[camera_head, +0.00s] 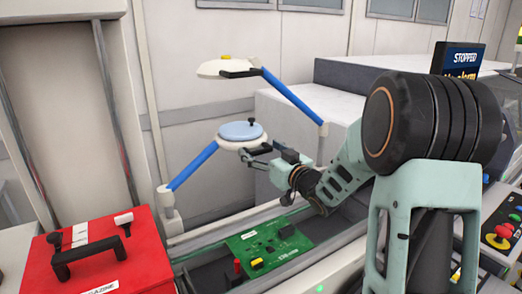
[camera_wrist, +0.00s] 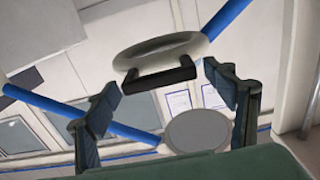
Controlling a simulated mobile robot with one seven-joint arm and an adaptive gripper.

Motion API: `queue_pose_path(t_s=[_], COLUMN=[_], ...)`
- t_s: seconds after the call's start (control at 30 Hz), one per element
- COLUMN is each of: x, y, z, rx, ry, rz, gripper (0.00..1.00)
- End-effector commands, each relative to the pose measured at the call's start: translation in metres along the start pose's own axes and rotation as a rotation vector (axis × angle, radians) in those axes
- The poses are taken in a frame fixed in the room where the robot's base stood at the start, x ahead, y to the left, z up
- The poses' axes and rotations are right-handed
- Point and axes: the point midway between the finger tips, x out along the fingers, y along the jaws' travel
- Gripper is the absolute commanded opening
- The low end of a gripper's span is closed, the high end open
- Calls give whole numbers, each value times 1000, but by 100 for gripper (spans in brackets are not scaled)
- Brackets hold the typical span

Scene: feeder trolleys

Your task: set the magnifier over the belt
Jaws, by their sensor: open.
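The magnifier (camera_head: 240,131) has a pale blue lens in a white ring and hangs on a blue arm from a post at the left of the belt. In the wrist view its ring (camera_wrist: 161,46) is straight ahead, with a black handle (camera_wrist: 158,78) on its near side. My gripper (camera_head: 262,158) is open at the handle's side of the ring. In the wrist view my gripper's fingers (camera_wrist: 162,80) stand on either side of the handle, with gaps showing. The belt (camera_head: 213,270) lies below, with a green circuit board (camera_head: 268,247) on it.
A second white head (camera_head: 226,68) with a yellow knob hangs on another blue arm above and behind; a grey disc (camera_wrist: 197,131) shows in the wrist view. A red magazine box (camera_head: 98,262) stands front left. Control buttons (camera_head: 499,232) are at right.

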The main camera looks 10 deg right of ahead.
Motion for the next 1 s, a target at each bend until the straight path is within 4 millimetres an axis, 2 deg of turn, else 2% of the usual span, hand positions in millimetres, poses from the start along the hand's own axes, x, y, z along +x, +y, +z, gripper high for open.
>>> queue_pose_path(t_s=[0.07, 0.63, 1.0], x=[0, 0, 0], y=[0, 0, -4], z=[0, 0, 0], rx=[0, -1, -1], ry=[0, 0, 0], rz=[0, -1, 0], gripper=[77, 15, 15])
